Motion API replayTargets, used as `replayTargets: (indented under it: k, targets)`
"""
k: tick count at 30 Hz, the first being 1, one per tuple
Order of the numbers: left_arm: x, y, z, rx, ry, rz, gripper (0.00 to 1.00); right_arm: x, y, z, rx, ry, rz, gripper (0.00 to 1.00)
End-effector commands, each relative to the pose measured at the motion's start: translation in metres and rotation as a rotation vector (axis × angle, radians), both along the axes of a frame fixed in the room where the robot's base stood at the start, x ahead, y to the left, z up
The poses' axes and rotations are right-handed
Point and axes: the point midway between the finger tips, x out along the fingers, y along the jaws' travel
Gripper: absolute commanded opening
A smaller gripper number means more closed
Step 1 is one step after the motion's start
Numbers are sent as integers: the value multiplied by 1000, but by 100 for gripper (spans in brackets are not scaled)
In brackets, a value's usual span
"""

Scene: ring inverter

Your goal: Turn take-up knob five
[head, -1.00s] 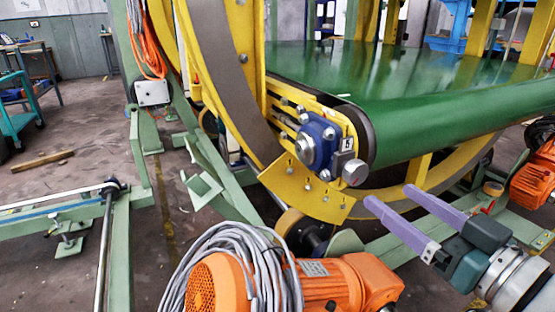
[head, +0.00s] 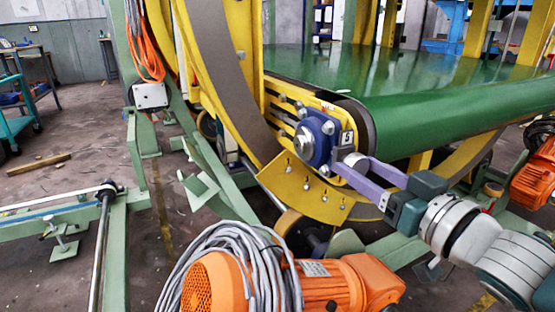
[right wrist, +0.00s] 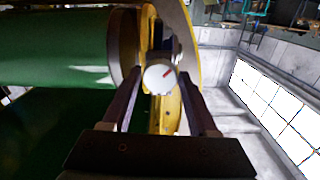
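Take-up knob five is the silver round knob (head: 355,159) beside the small label "5" (head: 347,138) at the roller end of the green belt. In the right wrist view the knob (right wrist: 160,78) shows its pale round face with a red mark. My right gripper (head: 352,166) comes in from the right with its two purple fingers at the knob. In the right wrist view the gripper (right wrist: 158,82) is open, with one finger on each side of the knob and a visible gap to each. My left gripper is not in view.
A blue bearing block (head: 316,139) sits just left of the knob. The green belt (head: 450,100) lies above and right of it, the yellow bracket plate (head: 305,190) below. An orange motor with grey cable (head: 345,283) stands in front.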

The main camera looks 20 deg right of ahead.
Motion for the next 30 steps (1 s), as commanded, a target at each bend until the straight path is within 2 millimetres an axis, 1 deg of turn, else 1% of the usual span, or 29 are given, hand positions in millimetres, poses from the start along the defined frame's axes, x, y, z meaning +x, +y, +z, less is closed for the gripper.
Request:
replayTargets:
  k: [1, 2, 15, 23, 30]
  targets:
    - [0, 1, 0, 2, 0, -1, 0, 0, 0, 0, 0, 0, 0, 53]
    - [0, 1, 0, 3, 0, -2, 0, 0, 0, 0, 0, 0, 0, 49]
    - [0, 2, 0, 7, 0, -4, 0, 0, 0, 0, 0, 0, 0, 0]
    - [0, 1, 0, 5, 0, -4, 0, 0, 0, 0, -16, -1, 0, 0]
    - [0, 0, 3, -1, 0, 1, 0, 0, 0, 0, -117, -9, -1, 0]
